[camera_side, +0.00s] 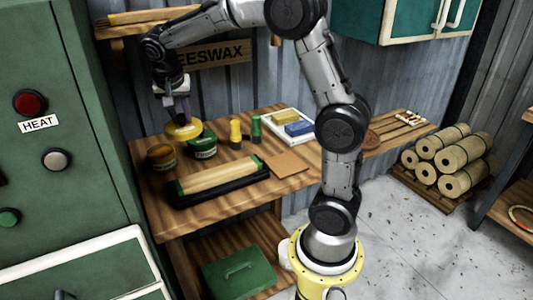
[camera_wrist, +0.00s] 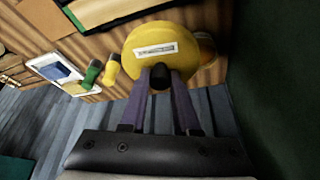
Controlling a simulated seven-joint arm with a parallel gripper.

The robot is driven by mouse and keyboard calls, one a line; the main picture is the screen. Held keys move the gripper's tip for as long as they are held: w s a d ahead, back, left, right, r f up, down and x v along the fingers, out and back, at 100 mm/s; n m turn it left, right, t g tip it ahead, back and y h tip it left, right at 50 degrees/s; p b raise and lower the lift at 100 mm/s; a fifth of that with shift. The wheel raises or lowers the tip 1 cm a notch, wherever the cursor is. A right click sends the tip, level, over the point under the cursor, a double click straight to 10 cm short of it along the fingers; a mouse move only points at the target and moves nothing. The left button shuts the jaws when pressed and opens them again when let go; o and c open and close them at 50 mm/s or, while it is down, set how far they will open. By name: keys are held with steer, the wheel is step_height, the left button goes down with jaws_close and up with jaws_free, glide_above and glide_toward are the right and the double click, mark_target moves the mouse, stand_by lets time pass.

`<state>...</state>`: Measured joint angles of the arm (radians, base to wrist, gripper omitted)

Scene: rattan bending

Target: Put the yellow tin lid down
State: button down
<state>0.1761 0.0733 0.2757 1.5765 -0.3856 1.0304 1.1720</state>
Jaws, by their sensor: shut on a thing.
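The yellow tin lid (camera_side: 183,131) is a round disc at the back left of the wooden bench. In the wrist view the lid (camera_wrist: 150,36) shows a pale label on its top. My gripper (camera_side: 182,117) points down and is shut on the lid's knob; the fingers also show in the wrist view (camera_wrist: 160,80). A green tin (camera_side: 203,147) is just right of the lid, and an open-looking amber tin (camera_side: 160,157) is to its lower left. I cannot tell whether the lid touches anything beneath it.
A yellow bottle (camera_side: 235,131) and a green bottle (camera_side: 255,127) stand to the right. A black holder (camera_side: 205,198) with a wooden piece lies in front. The green cabinet (camera_side: 108,130) borders the left.

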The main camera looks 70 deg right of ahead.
mark_target(192, 126)
steer(key=s+m, duration=0.1)
steer(key=s+f+m+g, duration=0.1)
steer(key=shift+s+a+f, duration=0.1)
steer(key=shift+s+f, duration=0.2)
steer(key=shift+s, duration=0.05)
steer(key=s+d+f+m+g+y, duration=0.1)
steer(key=s+d+m+g, duration=0.1)
steer(key=s+m, duration=0.9)
steer(key=s+d+f+m+g+y, duration=0.1)
steer(key=s+d+m+g, duration=0.2)
steer(key=s, duration=1.5)
steer(key=shift+m, duration=0.5)
steer(key=w+d+f, duration=0.2)
steer(key=d+f, duration=0.1)
steer(key=w+d+f, duration=0.2)
steer(key=d+f, duration=0.1)
steer(key=d, duration=0.1)
steer(key=w+d+f, duration=0.2)
steer(key=d+f, duration=0.1)
steer(key=shift+w+d+f, duration=0.15)
steer(key=shift+w+f, duration=0.05)
steer(key=shift+w, duration=0.2)
steer(key=shift+w+d+f, duration=0.1)
steer(key=shift+d+f, duration=0.1)
steer(key=shift+f, duration=0.75)
steer(key=shift+w+d+f, duration=0.1)
steer(key=shift+d+f, duration=0.05)
steer(key=shift+f, duration=0.8)
steer(key=shift+f, duration=0.2)
